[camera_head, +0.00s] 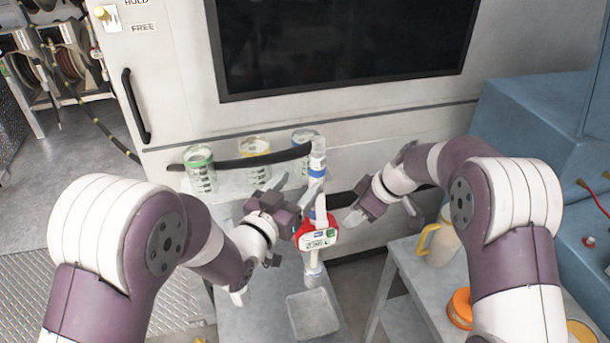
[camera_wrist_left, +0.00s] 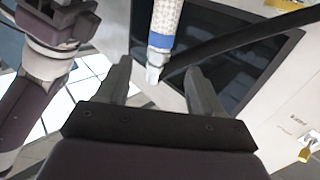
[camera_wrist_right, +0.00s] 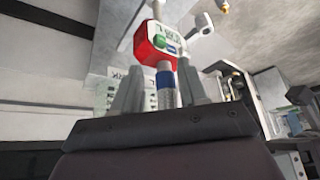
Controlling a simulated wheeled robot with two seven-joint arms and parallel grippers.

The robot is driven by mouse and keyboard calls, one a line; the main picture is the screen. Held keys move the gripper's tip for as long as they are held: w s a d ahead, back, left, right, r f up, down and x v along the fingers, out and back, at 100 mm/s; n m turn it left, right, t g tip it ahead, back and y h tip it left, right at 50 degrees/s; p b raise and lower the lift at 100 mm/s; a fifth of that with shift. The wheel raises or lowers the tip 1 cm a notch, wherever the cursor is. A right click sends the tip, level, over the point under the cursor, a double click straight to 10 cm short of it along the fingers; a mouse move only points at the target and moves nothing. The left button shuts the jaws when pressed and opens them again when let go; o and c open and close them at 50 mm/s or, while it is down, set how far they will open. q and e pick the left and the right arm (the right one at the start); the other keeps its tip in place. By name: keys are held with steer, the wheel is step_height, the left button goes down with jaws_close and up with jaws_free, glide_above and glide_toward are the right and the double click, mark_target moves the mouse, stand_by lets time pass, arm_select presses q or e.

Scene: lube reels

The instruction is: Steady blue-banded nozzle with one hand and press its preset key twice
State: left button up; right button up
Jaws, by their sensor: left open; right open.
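The blue-banded nozzle hangs upright in the middle of the head view, with a red body (camera_head: 319,236), a small display with a green key, and blue bands (camera_head: 317,173) on its pale hose. My left gripper (camera_head: 312,208) is open just left of the nozzle. In the left wrist view, a blue-banded hose end (camera_wrist_left: 160,42) shows beyond and between its open fingers (camera_wrist_left: 157,82). My right gripper (camera_head: 378,226) is open and apart, right of the nozzle. In the right wrist view, the red body (camera_wrist_right: 157,45) and a blue band (camera_wrist_right: 165,90) lie ahead between its fingers (camera_wrist_right: 160,82).
Jars with green (camera_head: 199,160), yellow (camera_head: 255,147) and blue (camera_head: 304,138) rims stand on a shelf behind. A clear tray (camera_head: 312,313) lies below the nozzle. A pale jug (camera_head: 440,240) and orange-lidded jar (camera_head: 461,308) stand on the right bench. A black bar (camera_head: 240,163) runs behind the nozzle.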

mark_target(321, 159)
arm_select(q)
steer(key=x, duration=1.1)
steer(key=shift+s, duration=0.1)
jaws_close()
arm_select(e)
jaws_close()
stand_by(1.0)
